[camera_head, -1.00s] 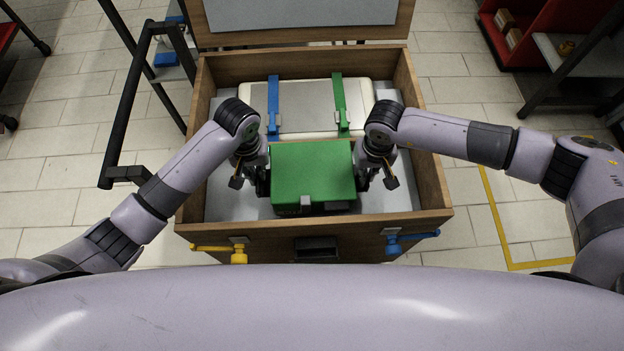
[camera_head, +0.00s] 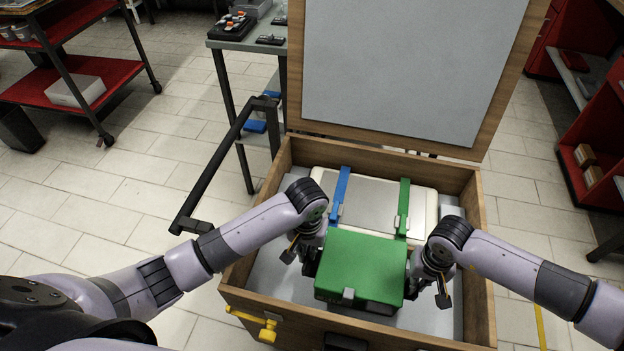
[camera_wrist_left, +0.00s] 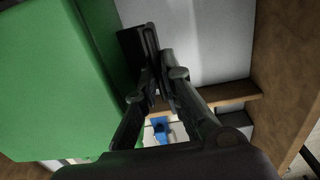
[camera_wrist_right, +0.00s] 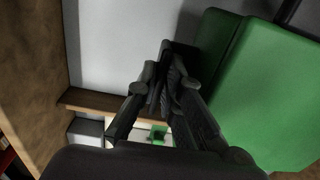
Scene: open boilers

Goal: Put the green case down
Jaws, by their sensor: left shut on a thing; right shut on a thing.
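The green case (camera_head: 362,265) is inside the open wooden box (camera_head: 484,290), at its near side, with a dark lower part and a small grey latch on its front. My left gripper (camera_head: 310,262) is at the case's left side and my right gripper (camera_head: 418,280) at its right side, both shut on it. In the left wrist view, the fingers (camera_wrist_left: 150,60) close on a dark piece beside the green shell. In the right wrist view, the fingers (camera_wrist_right: 172,62) do likewise. Whether the case's underside touches the box floor (camera_head: 270,275) is hidden.
A white case (camera_head: 377,200) with a blue strap (camera_head: 340,195) and a green strap (camera_head: 403,208) lies behind the green case. The box lid (camera_head: 410,75) stands open at the back. A yellow latch (camera_head: 262,326) is on the front. A black rail (camera_head: 225,165) and a table stand left.

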